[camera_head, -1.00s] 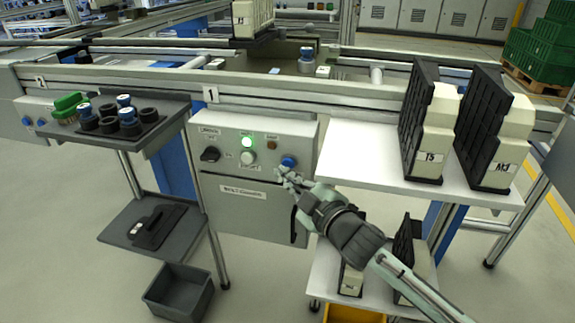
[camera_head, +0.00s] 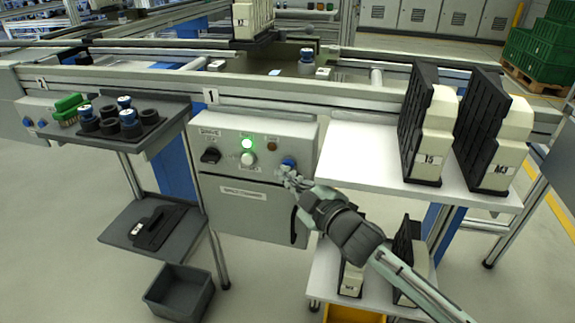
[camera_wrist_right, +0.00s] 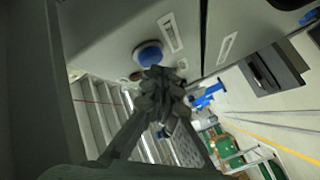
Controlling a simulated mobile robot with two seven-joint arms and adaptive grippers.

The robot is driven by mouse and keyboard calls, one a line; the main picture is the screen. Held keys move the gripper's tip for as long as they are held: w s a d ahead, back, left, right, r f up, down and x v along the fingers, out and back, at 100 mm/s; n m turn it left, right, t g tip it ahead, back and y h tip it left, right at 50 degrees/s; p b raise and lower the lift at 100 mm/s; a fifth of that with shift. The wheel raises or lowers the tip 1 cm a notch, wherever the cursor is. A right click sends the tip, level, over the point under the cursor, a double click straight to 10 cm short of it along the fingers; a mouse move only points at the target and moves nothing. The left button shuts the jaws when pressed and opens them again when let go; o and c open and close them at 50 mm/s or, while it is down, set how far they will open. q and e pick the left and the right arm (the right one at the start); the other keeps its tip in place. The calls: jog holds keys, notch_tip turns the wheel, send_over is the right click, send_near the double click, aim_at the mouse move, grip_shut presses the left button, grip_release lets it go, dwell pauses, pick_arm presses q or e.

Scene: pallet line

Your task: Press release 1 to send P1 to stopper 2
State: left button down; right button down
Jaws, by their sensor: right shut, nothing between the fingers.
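The grey control box (camera_head: 225,208) under the label 1 has a lit green lamp (camera_head: 247,143), a white button (camera_head: 248,159), a black rotary knob (camera_head: 210,156) and a blue button (camera_head: 289,162) at its right. My right gripper (camera_head: 287,174) is shut and empty, its tips right at the lower edge of the blue button. In the right wrist view the blue button (camera_wrist_right: 148,54) shows just beyond the closed fingers (camera_wrist_right: 160,82); I cannot tell whether they touch it. A cream part on a dark carrier (camera_head: 252,18) stands on the conveyor behind; its label is unreadable. My left gripper is out of view.
A white shelf (camera_head: 355,170) at right holds black-and-cream parts marked T5 (camera_head: 430,150) and another (camera_head: 497,150). A dark tray (camera_head: 150,137) at left holds several cylinders. A rail (camera_head: 300,103) runs above the box.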

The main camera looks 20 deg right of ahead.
jog(key=shift+w+d, duration=0.3)
jog(key=shift+w, duration=0.15)
dwell(0.7)
dwell(0.5)
jog(key=shift+s+a+p, duration=0.35)
jog(key=shift+s+a, duration=0.15)
jog(key=shift+s, duration=0.3)
